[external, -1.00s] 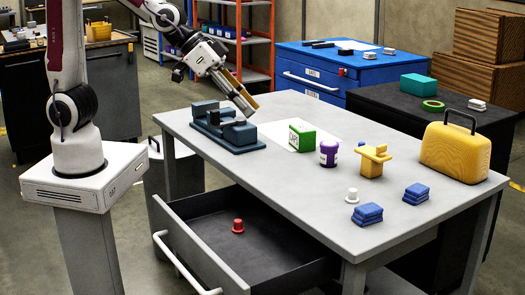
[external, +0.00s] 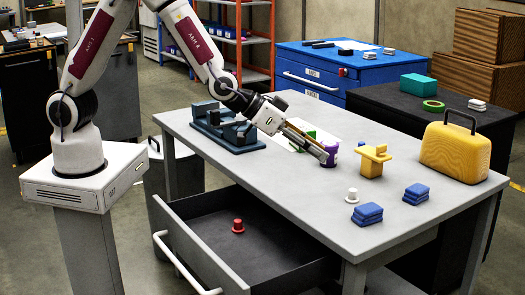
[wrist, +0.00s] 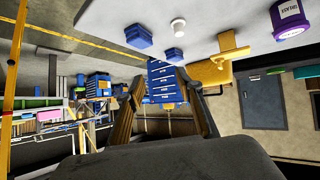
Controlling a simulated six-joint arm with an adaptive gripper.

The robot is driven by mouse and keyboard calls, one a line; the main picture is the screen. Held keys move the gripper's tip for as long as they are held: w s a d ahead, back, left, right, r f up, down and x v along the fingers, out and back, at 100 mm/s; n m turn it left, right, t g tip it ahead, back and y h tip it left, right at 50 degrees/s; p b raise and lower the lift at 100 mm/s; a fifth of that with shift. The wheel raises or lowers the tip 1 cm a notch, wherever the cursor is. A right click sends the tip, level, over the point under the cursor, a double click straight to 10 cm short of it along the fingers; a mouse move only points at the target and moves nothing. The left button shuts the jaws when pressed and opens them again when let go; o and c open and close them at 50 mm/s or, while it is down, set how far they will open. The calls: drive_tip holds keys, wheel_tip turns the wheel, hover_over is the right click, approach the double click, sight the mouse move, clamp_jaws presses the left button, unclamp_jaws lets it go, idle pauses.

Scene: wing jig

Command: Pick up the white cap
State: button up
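The white cap (external: 352,196) stands on the grey table between the yellow bracket-like part and the blue blocks. It also shows near the top of the wrist view (wrist: 179,28). My gripper (external: 318,153) is above the table, to the left of the cap and apart from it, and overlaps the purple container in the external view. In the wrist view its two fingers (wrist: 160,82) are spread with nothing held between them.
A purple container (external: 331,157), a partly hidden green box (external: 309,133), the yellow part (external: 372,162) and blue blocks (external: 367,214) stand around. A yellow case (external: 456,152) is at the right. The open drawer (external: 275,252) holds a red cap (external: 238,226).

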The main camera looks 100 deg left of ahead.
sight(353, 190)
drive_tip(key=w+a+f+y, duration=0.1)
drive_tip(key=f, duration=0.2)
drive_tip(key=w+a+f+y, duration=0.1)
drive_tip(key=a+f, duration=0.1)
drive_tip(key=f, duration=0.1)
drive_tip(key=w+a+f+n, duration=0.1)
drive_tip(key=a+f, duration=0.1)
drive_tip(key=f, duration=0.2)
drive_tip(key=shift+w+f+y, duration=0.1)
drive_tip(key=shift+w+y, duration=0.2)
drive_tip(key=shift+y, duration=0.1)
drive_tip(key=shift+x, duration=1.35)
drive_tip(key=shift+w, duration=0.15)
drive_tip(key=shift+x, duration=2.45)
drive_tip(key=shift+w+d, duration=0.1)
drive_tip(key=shift+d, duration=0.05)
drive_tip(key=shift+t, duration=0.3)
drive_tip(key=c, duration=0.9)
